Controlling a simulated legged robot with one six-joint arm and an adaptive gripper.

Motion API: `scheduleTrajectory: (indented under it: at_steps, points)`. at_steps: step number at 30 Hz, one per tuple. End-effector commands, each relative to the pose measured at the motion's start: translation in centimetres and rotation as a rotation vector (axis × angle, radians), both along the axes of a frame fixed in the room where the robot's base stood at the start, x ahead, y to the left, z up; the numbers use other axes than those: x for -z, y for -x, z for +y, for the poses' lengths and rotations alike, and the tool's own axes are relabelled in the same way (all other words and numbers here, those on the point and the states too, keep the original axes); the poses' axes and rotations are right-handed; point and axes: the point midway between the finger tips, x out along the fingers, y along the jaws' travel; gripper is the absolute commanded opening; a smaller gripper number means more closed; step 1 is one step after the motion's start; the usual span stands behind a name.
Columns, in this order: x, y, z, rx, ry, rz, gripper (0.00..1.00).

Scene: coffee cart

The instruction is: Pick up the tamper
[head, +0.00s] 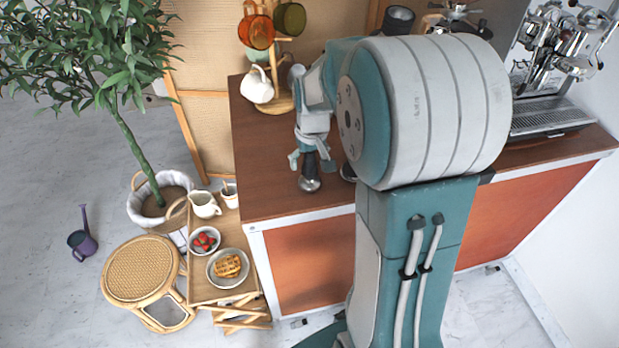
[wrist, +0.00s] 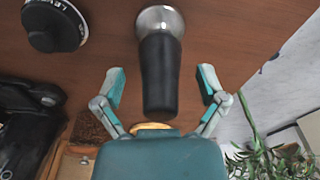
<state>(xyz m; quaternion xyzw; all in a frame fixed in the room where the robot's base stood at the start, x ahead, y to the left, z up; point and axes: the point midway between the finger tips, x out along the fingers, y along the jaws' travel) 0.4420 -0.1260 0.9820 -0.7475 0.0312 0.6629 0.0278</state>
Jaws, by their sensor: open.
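The tamper has a black handle and a round metal base. In the wrist view the two fingers of my gripper (wrist: 162,84) are on either side of the black handle, with a visible gap on each side. The metal base lies beyond the fingertips.
A round black leveler (wrist: 54,24) sits on the counter left of the tamper in the wrist view. A mug tree with a white cup (head: 258,86) stands behind my gripper. The espresso machine (head: 560,45) is at the right. The counter (head: 262,180) is clear left of the tamper.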

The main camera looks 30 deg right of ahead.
Motion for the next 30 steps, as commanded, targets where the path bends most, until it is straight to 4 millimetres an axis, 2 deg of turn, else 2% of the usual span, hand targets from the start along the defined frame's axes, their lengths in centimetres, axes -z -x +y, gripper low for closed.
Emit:
scheduleTrajectory:
  at_steps: [4,5,6,8,9,11,23,26,30]
  points:
    - [0.0,0.0,0.0,0.000,0.000,0.000,0.91]
    - [0.0,0.0,0.0,0.000,0.000,0.000,0.86]
    - [0.0,0.0,0.0,0.000,0.000,0.000,0.69]
    - [0.0,0.0,0.0,0.000,0.000,0.000,0.42]
    - [0.0,0.0,0.0,0.000,0.000,0.000,0.24]
    - [0.0,0.0,0.0,0.000,0.000,0.000,0.00]
    - [-0.1,0.0,0.0,0.000,0.000,0.002,0.00]
    - [-0.8,0.0,0.0,0.000,0.000,0.001,0.00]
    - [-2.7,-0.1,0.0,0.000,0.001,-0.004,0.00]
